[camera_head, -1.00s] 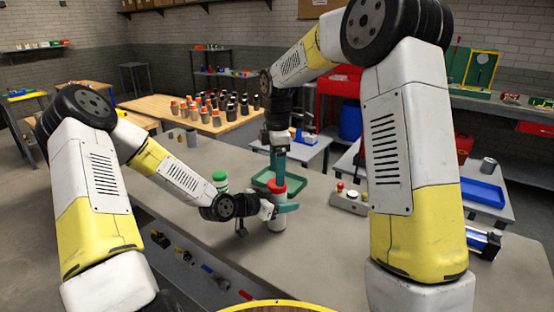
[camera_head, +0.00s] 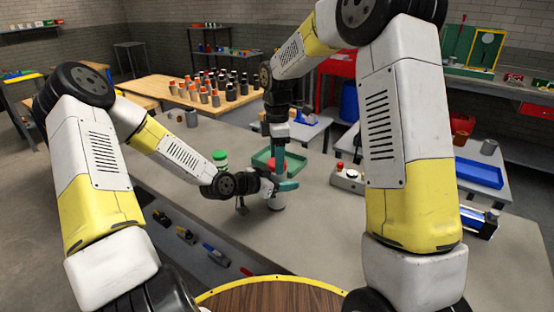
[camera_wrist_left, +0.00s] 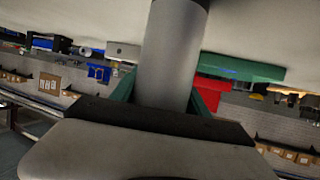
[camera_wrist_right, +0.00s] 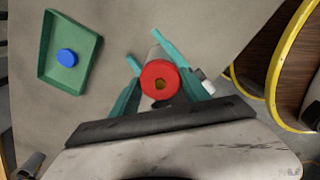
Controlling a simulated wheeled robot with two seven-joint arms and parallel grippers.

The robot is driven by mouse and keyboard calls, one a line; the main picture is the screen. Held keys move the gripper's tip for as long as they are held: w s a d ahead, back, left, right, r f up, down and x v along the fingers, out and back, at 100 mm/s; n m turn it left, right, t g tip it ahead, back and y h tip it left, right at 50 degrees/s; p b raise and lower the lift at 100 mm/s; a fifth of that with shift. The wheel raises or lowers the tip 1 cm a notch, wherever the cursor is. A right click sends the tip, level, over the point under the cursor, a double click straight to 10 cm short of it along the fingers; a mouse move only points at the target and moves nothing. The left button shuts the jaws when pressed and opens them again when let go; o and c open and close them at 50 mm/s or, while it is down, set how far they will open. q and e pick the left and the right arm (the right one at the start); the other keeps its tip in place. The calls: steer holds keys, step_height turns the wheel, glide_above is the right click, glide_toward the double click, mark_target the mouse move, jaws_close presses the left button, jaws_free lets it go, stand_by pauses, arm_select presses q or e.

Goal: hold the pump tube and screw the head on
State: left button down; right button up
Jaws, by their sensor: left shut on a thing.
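The pump tube (camera_head: 277,201) is a grey cylinder standing upright on the grey bench. It fills the middle of the left wrist view (camera_wrist_left: 170,62). My left gripper (camera_head: 282,187) is shut on it from the side. The red head (camera_head: 276,164) is at the tube's top, partly hidden by a teal finger. The right wrist view shows the head (camera_wrist_right: 160,77) end-on, round with a small hole. My right gripper (camera_wrist_right: 160,88) points down from above with its fingers either side of the head. I cannot tell whether they press on it or how far it is threaded.
A green tray (camera_wrist_right: 47,75) holding a blue round part (camera_wrist_right: 67,57) lies just behind the tube. A green-capped jar (camera_head: 220,159) stands left of it. A box with a red button (camera_head: 348,179) and a blue tray (camera_head: 480,172) are to the right.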

steer(key=o, duration=0.4)
steer(key=shift+r, duration=0.1)
steer(key=shift+r, duration=2.2)
steer(key=shift+o, duration=0.2)
steer(key=o, duration=0.5)
step_height(320, 180, up, 12)
